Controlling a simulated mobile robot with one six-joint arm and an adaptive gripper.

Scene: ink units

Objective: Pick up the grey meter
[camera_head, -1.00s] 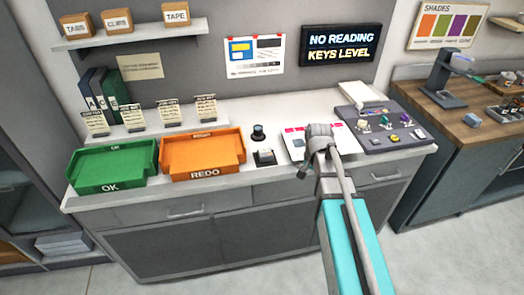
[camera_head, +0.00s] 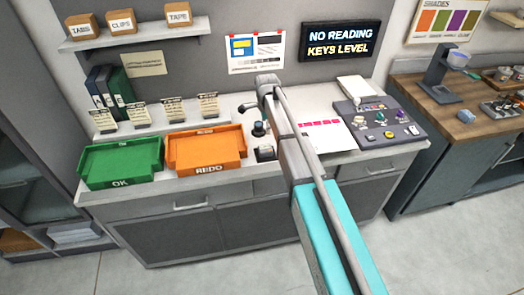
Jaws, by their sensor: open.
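A small dark, round-topped object (camera_head: 259,129) stands upright on the white counter, right of the orange tray. A small dark block with a white part (camera_head: 265,153) sits just in front of it, partly behind my arm. Either could be the grey meter; I cannot tell which at this size. My gripper (camera_head: 247,107) is open, small and dark in view, above the counter's back part and just up and left of the round-topped object. It appears apart from both objects, with nothing seen in it.
A green OK tray (camera_head: 120,183) and an orange REDO tray (camera_head: 208,171) stand left. A white sheet with pink marks (camera_head: 325,136) and a grey control panel (camera_head: 385,136) lie right of my arm. Card stands (camera_head: 140,113) line the ledge behind the trays. A lit sign (camera_head: 340,40) hangs above.

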